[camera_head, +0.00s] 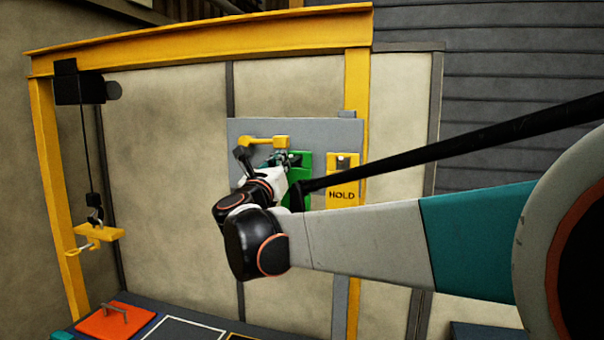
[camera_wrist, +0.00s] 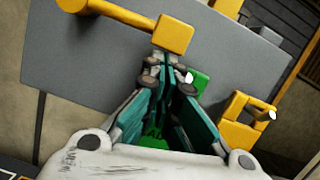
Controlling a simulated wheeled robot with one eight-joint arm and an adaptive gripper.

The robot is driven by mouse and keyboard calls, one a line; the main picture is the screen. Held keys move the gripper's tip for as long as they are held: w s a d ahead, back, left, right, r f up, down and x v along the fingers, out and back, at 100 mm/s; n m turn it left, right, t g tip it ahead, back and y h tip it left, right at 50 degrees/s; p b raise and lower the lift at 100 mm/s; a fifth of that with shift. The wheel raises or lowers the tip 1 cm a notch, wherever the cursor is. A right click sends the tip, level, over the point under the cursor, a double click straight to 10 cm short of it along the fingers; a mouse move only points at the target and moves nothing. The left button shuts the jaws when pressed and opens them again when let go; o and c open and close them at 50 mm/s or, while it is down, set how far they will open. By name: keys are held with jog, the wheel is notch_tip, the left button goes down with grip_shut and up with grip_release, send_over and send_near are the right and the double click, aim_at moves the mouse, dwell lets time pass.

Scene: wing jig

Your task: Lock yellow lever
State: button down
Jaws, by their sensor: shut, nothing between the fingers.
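My gripper (camera_head: 281,158) is in front of the panel, just below the block. In the wrist view my gripper (camera_wrist: 168,62) is shut with nothing between its fingers. I cannot tell whether the fingertips touch the block.
A green plate (camera_head: 302,170) is partly hidden behind my gripper. A yellow HOLD plate (camera_head: 342,192) is to its right. A yellow frame (camera_head: 205,40) surrounds the panel. A yellow hanging piece (camera_head: 98,233) is at the left. An orange plate with a handle (camera_head: 112,322) lies low left.

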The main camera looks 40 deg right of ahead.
jog(key=shift+s, duration=0.1)
jog(key=s+a+f+m+b, duration=0.2)
jog(key=s+a+f+b, duration=0.1)
jog(key=s+a+f, duration=0.4)
jog(key=w+d+r+p, duration=0.3)
jog(key=w+d+r, duration=0.3)
jog(key=w, duration=0.1)
jog(key=shift+w+d+r+g+p, duration=0.3)
jog(key=shift+r, duration=0.05)
dwell(0.6)
